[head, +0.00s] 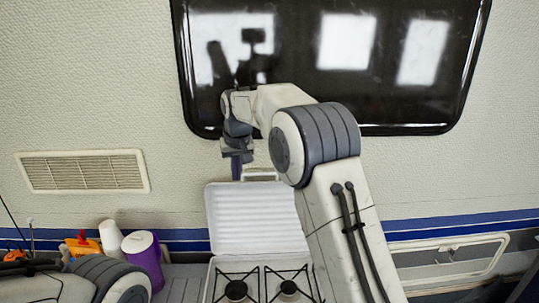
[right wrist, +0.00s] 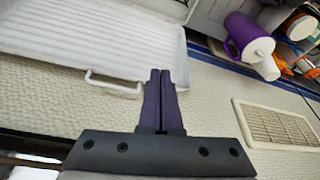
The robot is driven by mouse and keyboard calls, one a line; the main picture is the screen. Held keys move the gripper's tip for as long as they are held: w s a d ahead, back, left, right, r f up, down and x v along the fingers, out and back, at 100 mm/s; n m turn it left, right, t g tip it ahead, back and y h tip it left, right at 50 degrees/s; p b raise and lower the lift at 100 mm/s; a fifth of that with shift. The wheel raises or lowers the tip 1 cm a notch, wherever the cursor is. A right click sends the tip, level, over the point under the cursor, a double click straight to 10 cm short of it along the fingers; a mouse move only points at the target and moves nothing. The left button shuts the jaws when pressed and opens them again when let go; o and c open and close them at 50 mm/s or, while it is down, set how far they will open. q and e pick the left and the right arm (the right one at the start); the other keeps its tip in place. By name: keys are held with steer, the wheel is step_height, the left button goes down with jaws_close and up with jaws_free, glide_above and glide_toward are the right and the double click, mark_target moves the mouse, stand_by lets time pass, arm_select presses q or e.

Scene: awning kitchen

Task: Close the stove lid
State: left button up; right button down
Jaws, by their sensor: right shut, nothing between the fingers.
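The stove (head: 262,295) stands against the caravan wall with its burners bare. Its white ribbed lid (head: 255,222) stands up and open behind the burners. The lid's handle (head: 262,174) is at its top edge; in the right wrist view the handle (right wrist: 112,84) shows left of the fingers. My right gripper (head: 238,172) is shut and empty, beside the handle at the lid's top edge. In the right wrist view the gripper (right wrist: 160,75) overlaps the lid's edge; I cannot tell if it touches. Part of my left arm shows at the lower left, but its gripper is out of frame.
A dark window (head: 330,60) is above. A wall vent (head: 83,171) is at the left. My right arm hides the stove's right side.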

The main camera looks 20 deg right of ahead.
steer(key=w+d+r+m+t+h+p, duration=0.1)
steer(key=w+d, duration=0.3)
steer(key=d, duration=0.3)
steer(key=w+d+r+m+p, duration=0.1)
steer(key=w+d+m+p, duration=0.1)
steer(key=w+d, duration=0.35)
steer(key=f+p, duration=0.1)
steer(key=f, duration=0.1)
steer(key=w+d+f+p, duration=0.1)
steer(key=f+p, duration=0.1)
steer(key=f, duration=0.1)
steer(key=w+d+f+p, duration=0.1)
steer(key=f, duration=0.1)
steer(key=shift+d+f, duration=0.1)
steer(key=shift+f, duration=0.2)
steer(key=shift+w+f+p, duration=0.2)
steer(key=shift+f+p, duration=0.15)
steer(key=shift+f, duration=0.2)
